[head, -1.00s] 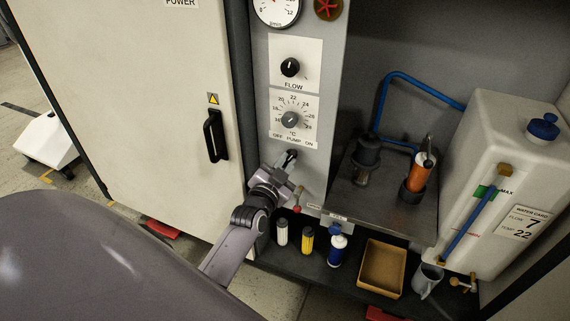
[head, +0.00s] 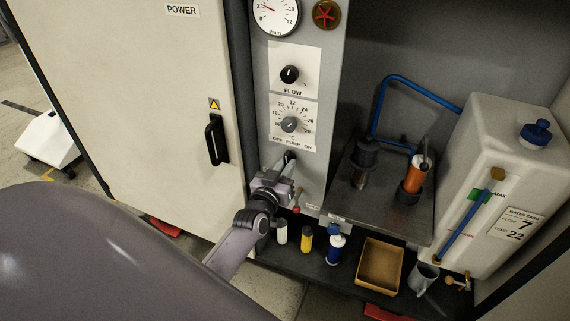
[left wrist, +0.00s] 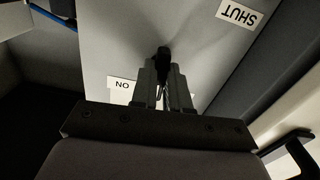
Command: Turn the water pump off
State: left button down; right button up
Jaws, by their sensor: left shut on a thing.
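The pump switch (head: 290,156) is a small black lever on the grey control panel (head: 335,100), just below the OFF PUMP ON label (head: 292,142). My left gripper (head: 285,166) is at the switch and shut on it; its fingers cover most of the lever. In the left wrist view the black tip of the switch (left wrist: 163,55) stands out beyond the fingertips (left wrist: 163,72). An upside-down ON label (left wrist: 122,86) shows left of the fingers there. Which side the lever leans to in the head view, I cannot tell clearly. My right gripper is not in view.
The flow knob (head: 289,75) and temperature dial (head: 289,124) sit above. A small red-tipped handle (head: 296,210) is below my gripper. Bottles, a tan tray (head: 380,266) and a mug (head: 422,279) stand on the low shelf. A white tank (head: 500,150) is at right.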

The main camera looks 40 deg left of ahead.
pick_arm(q)
jog(key=n, duration=0.4)
jog(key=shift+d+n+p, duration=0.1)
jog(key=shift+n+p, duration=0.25)
jog(key=shift+n, duration=0.05)
dwell(0.4)
jog(key=c, duration=1.1)
grip_release()
jog(key=shift+p+v, duration=0.65)
jog(key=shift+v, duration=2.9)
